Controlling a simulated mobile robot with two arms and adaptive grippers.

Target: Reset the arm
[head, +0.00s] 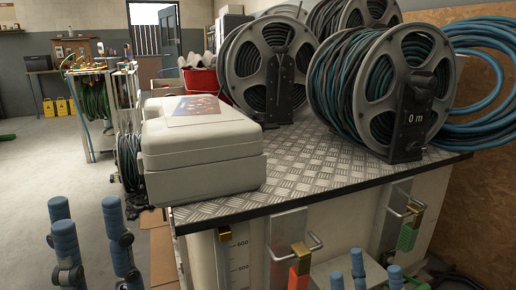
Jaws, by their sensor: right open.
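My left gripper (86,206) stands at the lower left of the head view, its blue padded fingers pointing up and spread well apart. Nothing is between them, and it is left of the bench, over the floor. My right gripper (370,270) shows only its blue fingertips at the bottom edge, in front of the bench's front face. Its fingers are apart with nothing seen between them. The rest of both grippers is cut off by the frame.
A bench with a metal checkered top (308,165) carries a beige case (200,155) and several hose reels (383,80). A red bucket (202,82) stands behind the case. Handles (301,246) project from the bench front. Open floor (40,170) lies at left.

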